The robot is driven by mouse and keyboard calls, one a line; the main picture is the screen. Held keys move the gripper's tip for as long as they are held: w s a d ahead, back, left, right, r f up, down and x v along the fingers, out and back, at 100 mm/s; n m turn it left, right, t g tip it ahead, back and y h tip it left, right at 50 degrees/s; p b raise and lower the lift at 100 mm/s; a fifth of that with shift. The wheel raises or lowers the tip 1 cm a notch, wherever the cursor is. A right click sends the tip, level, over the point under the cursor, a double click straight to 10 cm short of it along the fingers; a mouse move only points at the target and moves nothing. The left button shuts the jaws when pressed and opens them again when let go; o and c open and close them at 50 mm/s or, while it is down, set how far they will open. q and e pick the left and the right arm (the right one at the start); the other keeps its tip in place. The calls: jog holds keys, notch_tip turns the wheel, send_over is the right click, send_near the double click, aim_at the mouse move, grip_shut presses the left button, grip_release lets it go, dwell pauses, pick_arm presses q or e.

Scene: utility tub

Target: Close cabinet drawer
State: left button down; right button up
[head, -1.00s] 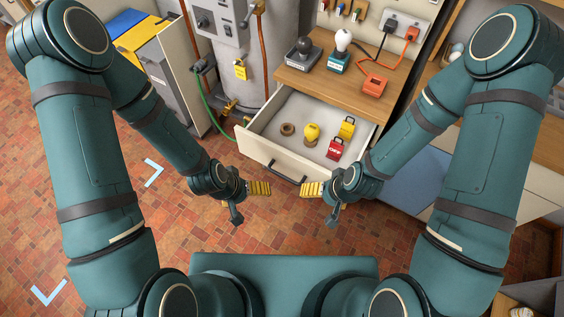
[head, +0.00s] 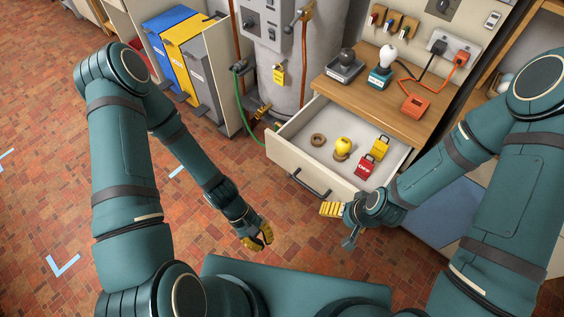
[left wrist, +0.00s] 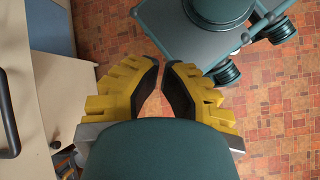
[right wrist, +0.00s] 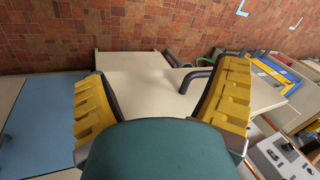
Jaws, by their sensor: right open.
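The cabinet drawer (head: 284,163) stands pulled out below a wooden top, with its dark bar handle (head: 310,184) on the cream front. The drawer holds a brown ring (head: 318,140), a yellow rounded object (head: 343,146), a yellow padlock-like item (head: 379,148) and a red one (head: 366,166). My right gripper (head: 330,209) is open and empty, in front of the drawer and right of the handle; the handle also shows between its fingers in the right wrist view (right wrist: 196,77). My left gripper (head: 262,241) is lower left, away from the drawer, its fingertips close together with nothing visible between them.
The wooden top (head: 370,88) bears a white-bulbed item (head: 387,57), a dark knobbed item (head: 346,66) and an orange box (head: 415,105). A grey tank (head: 322,60) and green hose (head: 241,95) stand left of the drawer. Brick floor is clear at left.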

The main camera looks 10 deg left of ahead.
pick_arm(q)
jog(key=d+n+h, duration=0.3)
jog(key=n+h, duration=0.2)
jog(key=n+t+y, duration=0.3)
jog(key=n+t, duration=1.4)
jog(key=t, duration=0.2)
send_near(282, 157)
jog(key=x, duration=0.2)
jog(key=b+x, duration=0.1)
jog(key=x, duration=0.2)
jog(key=b+x, duration=0.1)
jog(key=x, duration=0.2)
jog(key=shift+w+f, duration=0.15)
jog(key=shift+f, duration=0.15)
jog(key=shift+w, duration=0.1)
